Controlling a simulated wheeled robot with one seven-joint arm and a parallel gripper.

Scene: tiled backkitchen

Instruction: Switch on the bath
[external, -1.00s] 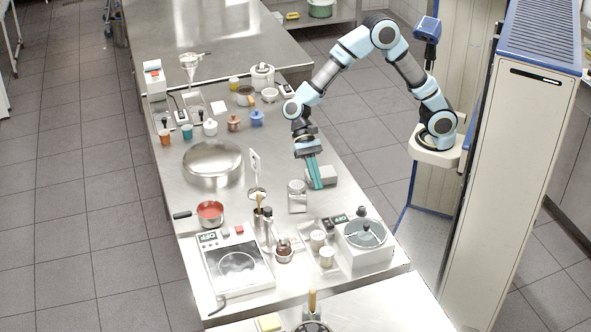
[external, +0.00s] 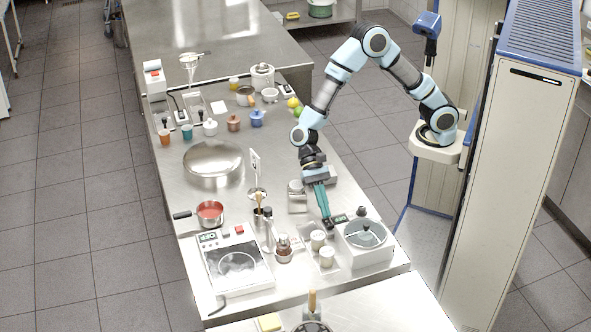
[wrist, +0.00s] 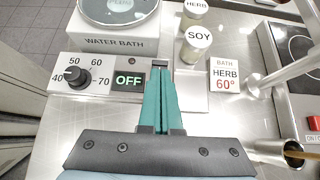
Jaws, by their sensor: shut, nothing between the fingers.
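The water bath (external: 365,246) is a white box with a round glass lid at the table's near right. In the wrist view its "WATER BATH" front (wrist: 114,43) is at the upper left. Its panel holds a black dial (wrist: 76,78) marked 40 to 70 and a display (wrist: 128,81) reading OFF. My gripper (wrist: 160,70) has teal fingers shut together and empty. Its tips are at the panel's right end, just right of the display, over a small dark part they mostly hide. I cannot tell whether they touch it. The gripper (external: 328,223) also shows in the external view, pointing down beside the bath.
A card (wrist: 224,77) reads "BATH HERB 60°". Jars marked SOY (wrist: 195,45) and HERB (wrist: 196,9) stand right of the bath. A hotplate (external: 237,265), a red-filled pan (external: 209,212) and a steel cup with utensils (wrist: 292,153) are nearby.

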